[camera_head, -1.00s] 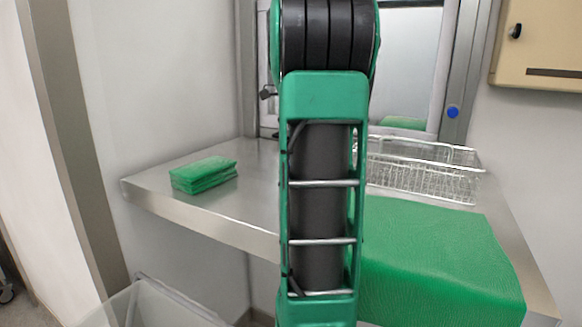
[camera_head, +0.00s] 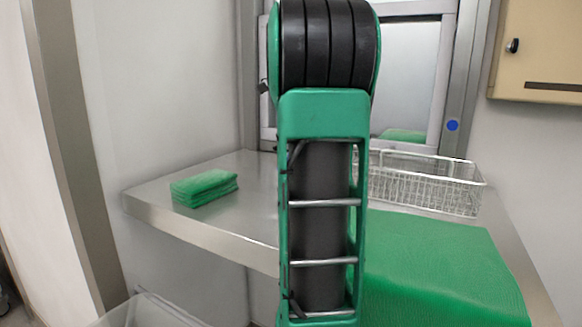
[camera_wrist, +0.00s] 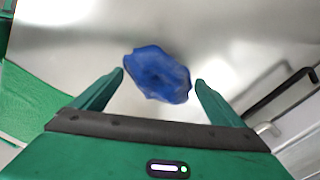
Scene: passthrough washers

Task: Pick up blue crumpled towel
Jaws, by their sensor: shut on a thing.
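The blue crumpled towel (camera_wrist: 158,75) shows in the wrist view between the fingertips of my gripper (camera_wrist: 161,79). My gripper is shut on the towel. Its left finger touches the towel's left end; a narrow strip of grey shows near the right fingertip. Bare metal surface lies behind the towel, and I cannot tell how high the towel is above it. In the head view my arm hides the gripper and the blue towel.
A steel counter (camera_head: 240,212) holds a folded green cloth stack (camera_head: 204,188) at left. A wire basket (camera_head: 425,185) stands at the back right. A green cloth (camera_head: 440,265) covers the front right. A clear bin (camera_head: 145,310) is at lower left.

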